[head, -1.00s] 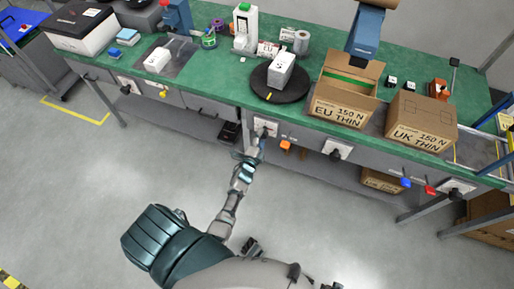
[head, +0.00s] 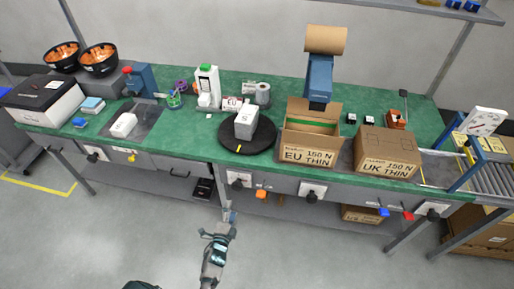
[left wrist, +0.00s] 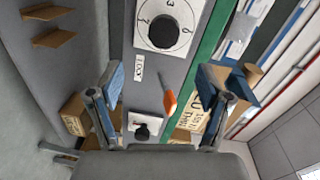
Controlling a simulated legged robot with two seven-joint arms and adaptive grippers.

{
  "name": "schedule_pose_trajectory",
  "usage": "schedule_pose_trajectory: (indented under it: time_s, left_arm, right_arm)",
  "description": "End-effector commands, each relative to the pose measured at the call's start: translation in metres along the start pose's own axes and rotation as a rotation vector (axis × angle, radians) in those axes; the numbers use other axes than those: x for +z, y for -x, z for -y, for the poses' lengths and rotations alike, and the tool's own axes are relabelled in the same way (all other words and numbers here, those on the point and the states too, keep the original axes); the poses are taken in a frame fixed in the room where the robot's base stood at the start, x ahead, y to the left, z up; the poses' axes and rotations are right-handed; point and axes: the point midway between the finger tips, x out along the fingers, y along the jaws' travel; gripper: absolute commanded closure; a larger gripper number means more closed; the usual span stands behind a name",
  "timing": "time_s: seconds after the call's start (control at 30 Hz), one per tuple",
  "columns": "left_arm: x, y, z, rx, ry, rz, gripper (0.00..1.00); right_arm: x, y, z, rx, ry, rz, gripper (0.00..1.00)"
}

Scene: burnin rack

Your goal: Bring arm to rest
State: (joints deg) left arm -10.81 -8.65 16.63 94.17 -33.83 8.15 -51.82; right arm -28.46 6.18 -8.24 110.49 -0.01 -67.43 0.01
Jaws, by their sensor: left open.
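My left gripper (head: 228,222) is in front of the bench, over the floor and below the bench's front edge. In the left wrist view its two blue-padded fingers (left wrist: 162,88) stand wide apart with nothing held between them. That view faces the bench front, with a round black knob on a white plate (left wrist: 165,30) and an orange piece (left wrist: 170,102) beyond the fingers. The orange piece also hangs under the bench edge in the head view (head: 261,194). My right gripper is in neither current view.
The green bench (head: 190,142) carries a black turntable (head: 262,138) with a white box (head: 246,122), an open EU THIN carton (head: 305,157) and a closed UK THIN carton (head: 388,152). Knobs stick out along its front. The grey floor (head: 120,230) before it is clear.

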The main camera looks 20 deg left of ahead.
Motion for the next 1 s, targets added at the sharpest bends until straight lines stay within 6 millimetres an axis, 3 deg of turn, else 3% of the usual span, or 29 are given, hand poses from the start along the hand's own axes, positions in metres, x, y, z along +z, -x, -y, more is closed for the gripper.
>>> schedule_pose_trajectory:
  time_s: [0.2,0.27,0.37,0.5,0.6,0.7,0.83,1.0]
  left_arm:
    - [0.000,0.003,-0.008,0.032,0.034,0.007,0.22]
    - [-0.001,0.008,-0.024,0.094,0.102,0.019,0.22]
    - [-0.002,0.031,-0.073,0.280,0.291,0.080,0.22]
    - [-0.005,0.098,-0.159,0.613,0.579,0.259,0.22]
    - [-0.005,0.159,-0.208,0.821,0.720,0.426,0.22]
    - [-0.004,0.215,-0.240,0.973,0.803,0.587,0.22]
    - [-0.001,0.267,-0.261,1.090,0.851,0.741,0.22]
    - [0.001,0.290,-0.268,1.137,0.867,0.816,0.22]
  right_arm:
    - [-0.002,0.002,0.000,0.000,0.000,-0.004,0.60]
    - [0.001,-0.004,0.000,0.000,0.000,-0.001,0.60]
    - [0.011,-0.020,0.001,-0.001,0.002,0.013,0.60]
    - [0.024,-0.042,0.001,-0.001,0.005,0.020,0.60]
    - [0.035,-0.055,0.002,-0.002,0.007,0.026,0.60]
    - [0.044,-0.065,0.002,-0.002,0.009,0.029,0.60]
    - [0.052,-0.073,0.003,-0.003,0.010,0.033,0.60]
    - [0.056,-0.077,0.003,-0.003,0.011,0.035,0.60]
